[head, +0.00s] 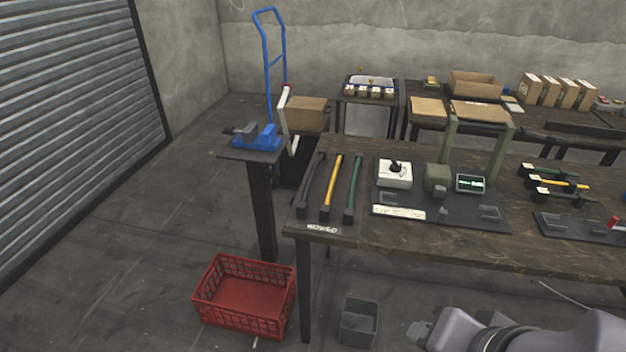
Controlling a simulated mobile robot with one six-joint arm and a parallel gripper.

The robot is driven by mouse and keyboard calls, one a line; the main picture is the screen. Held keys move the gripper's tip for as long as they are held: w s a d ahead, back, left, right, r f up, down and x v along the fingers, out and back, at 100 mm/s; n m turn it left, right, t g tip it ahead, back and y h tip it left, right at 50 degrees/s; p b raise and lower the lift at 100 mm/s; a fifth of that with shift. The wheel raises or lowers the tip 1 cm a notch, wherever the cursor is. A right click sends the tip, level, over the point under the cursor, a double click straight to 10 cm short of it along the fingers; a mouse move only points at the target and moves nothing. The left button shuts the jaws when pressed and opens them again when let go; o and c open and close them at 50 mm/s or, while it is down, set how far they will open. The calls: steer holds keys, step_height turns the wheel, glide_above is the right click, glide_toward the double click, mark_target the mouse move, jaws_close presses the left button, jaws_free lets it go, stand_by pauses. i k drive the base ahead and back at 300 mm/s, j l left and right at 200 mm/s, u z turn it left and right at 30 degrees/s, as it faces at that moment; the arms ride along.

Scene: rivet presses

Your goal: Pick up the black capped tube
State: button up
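A long black tube (311,187) lies at the left end of the wooden workbench (420,237), on a dark mat. Beside it on its right lie a yellow tube (333,185) and a green tube (353,187), both with dark ends. Further right on the bench is a second group of shorter pieces: a green one (548,171), a yellow one (560,183) and a black one (553,196). I cannot tell from this view which black piece is the capped tube. Part of my arm shows at the bottom right, in front of the bench; my gripper cannot be made out.
A white box with a black knob (395,173), a small green-lit display (470,183) and a green press frame (449,150) stand mid-bench. A red crate (244,322) and a grey bin (358,325) are on the floor. A blue-topped pedestal (262,205) stands left. Floor at far left is clear.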

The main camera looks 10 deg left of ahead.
mark_target(303, 206)
steer(key=z, duration=3.45)
steer(key=u, duration=4.15)
steer(key=i+j, duration=0.1)
steer(key=i, duration=0.7)
steer(key=i+j+z, duration=0.1)
steer(key=i, duration=0.65)
